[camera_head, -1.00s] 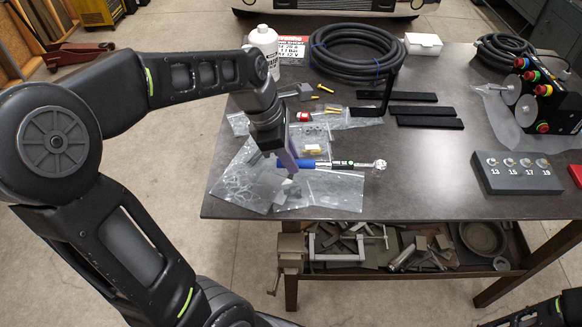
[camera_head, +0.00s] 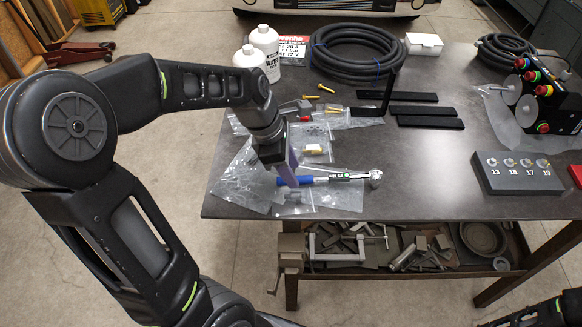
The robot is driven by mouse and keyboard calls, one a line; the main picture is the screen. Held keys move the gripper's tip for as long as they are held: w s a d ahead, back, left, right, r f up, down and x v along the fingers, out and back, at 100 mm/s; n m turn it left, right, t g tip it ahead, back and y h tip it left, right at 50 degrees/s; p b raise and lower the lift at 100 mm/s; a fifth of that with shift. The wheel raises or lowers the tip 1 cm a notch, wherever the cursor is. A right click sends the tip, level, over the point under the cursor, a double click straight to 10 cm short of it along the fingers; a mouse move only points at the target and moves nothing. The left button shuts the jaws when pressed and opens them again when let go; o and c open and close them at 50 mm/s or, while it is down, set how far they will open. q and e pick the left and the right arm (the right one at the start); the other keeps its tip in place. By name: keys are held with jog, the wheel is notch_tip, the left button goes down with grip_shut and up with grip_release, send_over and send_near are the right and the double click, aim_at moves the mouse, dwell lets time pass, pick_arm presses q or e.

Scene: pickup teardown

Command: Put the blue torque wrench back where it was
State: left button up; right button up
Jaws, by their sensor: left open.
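The blue torque wrench (camera_head: 330,178) lies near the front left of the dark table (camera_head: 420,180). Its blue handle points left and its silver ratchet head (camera_head: 375,175) points right. It rests over clear plastic bags. My left gripper (camera_head: 290,182) is open and points down at the blue handle, with a purple-grey finger in front of part of it. Whether the handle is between the fingers I cannot tell. My right gripper is not in view; only a dark bit of my right arm shows at the lower right corner.
Plastic bags (camera_head: 335,196) with small parts lie around the wrench. White bottles (camera_head: 265,45), a black hose coil (camera_head: 355,50) and black bars (camera_head: 430,122) stand or lie behind. A socket block (camera_head: 518,180) sits at the right. The table between is clear.

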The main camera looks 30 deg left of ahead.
pick_arm(q)
jog(key=v, duration=1.2)
jog(key=shift+b, duration=0.4)
